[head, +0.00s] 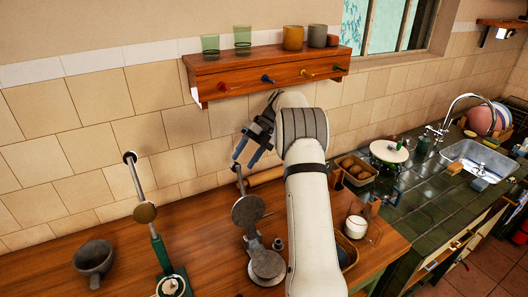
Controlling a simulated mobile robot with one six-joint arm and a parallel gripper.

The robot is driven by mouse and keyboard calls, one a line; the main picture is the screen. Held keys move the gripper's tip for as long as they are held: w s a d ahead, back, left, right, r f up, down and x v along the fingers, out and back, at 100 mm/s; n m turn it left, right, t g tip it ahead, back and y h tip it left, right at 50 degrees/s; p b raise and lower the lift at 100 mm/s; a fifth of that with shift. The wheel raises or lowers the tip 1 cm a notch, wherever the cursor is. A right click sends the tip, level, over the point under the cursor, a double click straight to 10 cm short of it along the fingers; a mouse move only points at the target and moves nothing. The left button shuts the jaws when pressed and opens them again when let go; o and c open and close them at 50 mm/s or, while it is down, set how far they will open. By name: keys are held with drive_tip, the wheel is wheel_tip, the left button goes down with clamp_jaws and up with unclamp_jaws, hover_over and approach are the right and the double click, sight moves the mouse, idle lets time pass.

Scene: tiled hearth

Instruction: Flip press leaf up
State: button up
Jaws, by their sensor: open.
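A grey metal press stands on the wooden counter. Its round base plate (267,267) lies low, and a second round grey leaf (248,211) shows above and behind it, joined by a narrow neck. I cannot tell the leaf's exact tilt. A thin rod (239,182) with a pale tip rises behind the leaf. My gripper (248,151) is open with blue fingertips pointing down, above the leaf and close to the rod's tip. I cannot tell whether it touches the rod. Nothing shows between its fingers. My arm hides part of the counter right of the press.
A green stand with a tilted rod (136,180) and a grey cup (93,257) stand left. A rolling pin (266,177) lies behind the press. A wooden shelf (265,70) with cups and hooks hangs above. Baskets, a pot (388,153) and a sink (480,160) are right.

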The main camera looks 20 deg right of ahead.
drive_tip(key=w+d+p, duration=0.2)
drive_tip(key=w+d, duration=0.1)
drive_tip(key=d, duration=0.6)
drive_tip(key=shift+f, duration=0.1)
idle(0.4)
